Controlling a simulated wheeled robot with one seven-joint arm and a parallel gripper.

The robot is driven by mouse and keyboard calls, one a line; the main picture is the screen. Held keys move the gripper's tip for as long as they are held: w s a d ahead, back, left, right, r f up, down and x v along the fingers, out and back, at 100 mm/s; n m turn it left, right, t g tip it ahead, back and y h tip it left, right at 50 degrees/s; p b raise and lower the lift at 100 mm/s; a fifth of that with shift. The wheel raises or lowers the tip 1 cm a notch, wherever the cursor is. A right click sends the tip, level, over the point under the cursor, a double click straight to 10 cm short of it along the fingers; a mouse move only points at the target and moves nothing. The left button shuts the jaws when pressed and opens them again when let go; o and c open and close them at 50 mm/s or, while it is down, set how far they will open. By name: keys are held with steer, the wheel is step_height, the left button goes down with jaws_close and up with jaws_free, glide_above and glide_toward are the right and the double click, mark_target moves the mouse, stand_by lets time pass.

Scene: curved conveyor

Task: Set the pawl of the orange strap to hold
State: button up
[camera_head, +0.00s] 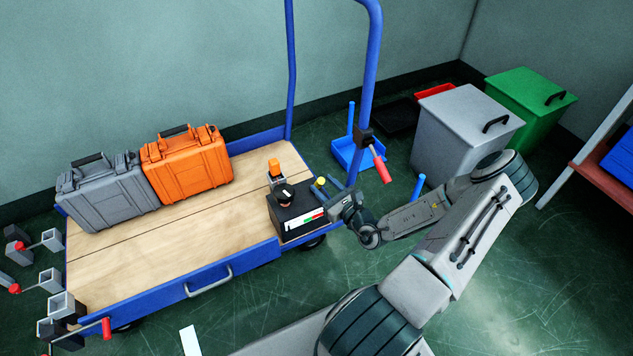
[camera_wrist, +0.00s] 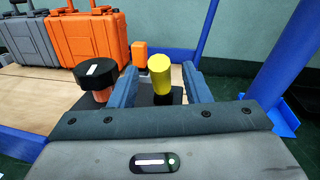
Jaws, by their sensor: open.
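A black unit (camera_head: 289,226) with a red, white and green strip stands on the cart's right end. It carries a black knob (camera_head: 286,193) with a white mark, and a yellow-topped post (camera_head: 320,182). In the wrist view the black knob (camera_wrist: 96,71) sits above an orange part (camera_wrist: 100,97), left of my gripper. My gripper (camera_wrist: 160,82) is open, with the yellow post (camera_wrist: 159,68) showing between its blue fingers; contact cannot be told. In the head view my gripper (camera_head: 332,200) is at the unit's right side. An orange block (camera_head: 274,167) stands behind the knob. No strap webbing is clearly visible.
A grey case (camera_head: 108,196) and an orange case (camera_head: 187,163) stand on the wooden cart deck (camera_head: 190,235). The cart's blue handle (camera_head: 368,70) rises close behind my gripper, with a red-handled lever (camera_head: 380,165). Grey and green bins stand behind right. The deck's front middle is clear.

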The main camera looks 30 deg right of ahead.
steer(key=shift+b+x, duration=0.45)
steer(key=shift+x, duration=1.65)
jaws_close()
